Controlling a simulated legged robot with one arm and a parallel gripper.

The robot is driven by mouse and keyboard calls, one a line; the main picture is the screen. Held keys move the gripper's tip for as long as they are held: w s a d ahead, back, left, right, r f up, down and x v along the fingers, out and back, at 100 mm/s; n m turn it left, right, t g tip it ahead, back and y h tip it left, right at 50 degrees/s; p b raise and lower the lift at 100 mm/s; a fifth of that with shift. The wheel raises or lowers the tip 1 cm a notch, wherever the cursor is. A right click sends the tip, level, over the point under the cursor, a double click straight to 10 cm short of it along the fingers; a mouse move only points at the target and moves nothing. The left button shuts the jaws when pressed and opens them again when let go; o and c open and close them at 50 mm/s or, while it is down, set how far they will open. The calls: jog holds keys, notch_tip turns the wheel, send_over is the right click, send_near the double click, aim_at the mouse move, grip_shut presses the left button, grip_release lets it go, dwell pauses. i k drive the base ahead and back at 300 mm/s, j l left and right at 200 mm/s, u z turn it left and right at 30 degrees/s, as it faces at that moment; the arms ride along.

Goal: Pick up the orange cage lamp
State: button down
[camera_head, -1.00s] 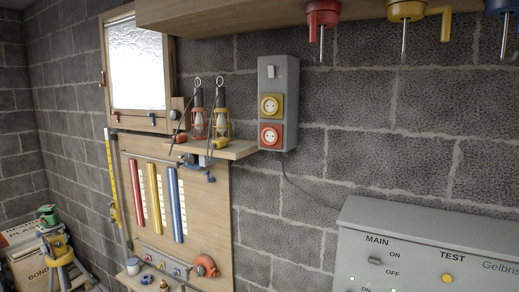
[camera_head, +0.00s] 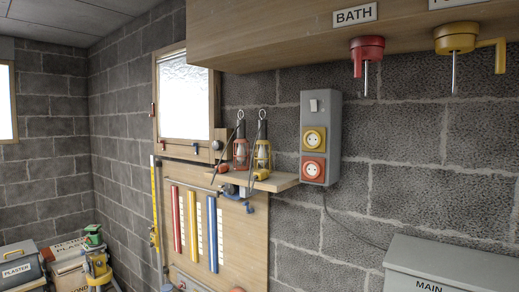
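Two cage lamps with dark handles and hooks on top stand side by side on a small wooden shelf (camera_head: 280,183). The left one is the orange cage lamp (camera_head: 241,154), with a reddish-orange cage. The right one is a yellow cage lamp (camera_head: 262,156). Dark thin rods or cables lean by both lamps, and small orange and yellow parts lie at their feet. My gripper is not in view.
A grey socket box (camera_head: 320,140) is on the wall right of the shelf. A wooden cabinet (camera_head: 270,40) with hanging red (camera_head: 367,54) and yellow (camera_head: 455,38) handles juts out above. A window (camera_head: 188,97) is left of the lamps. A grey panel (camera_head: 450,265) is lower right.

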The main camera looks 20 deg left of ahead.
aim_at(241, 155)
jog(key=i+j, duration=0.1)
jog(key=j, duration=0.3)
jog(key=i+j, duration=0.15)
jog(key=j, duration=0.2)
jog(key=i+j, duration=0.1)
jog(key=j, duration=0.3)
jog(key=i+j, duration=0.15)
jog(key=j, duration=0.25)
jog(key=i+j, duration=0.1)
jog(key=j, duration=0.25)
jog(key=i+j, duration=0.15)
jog(key=j, duration=0.25)
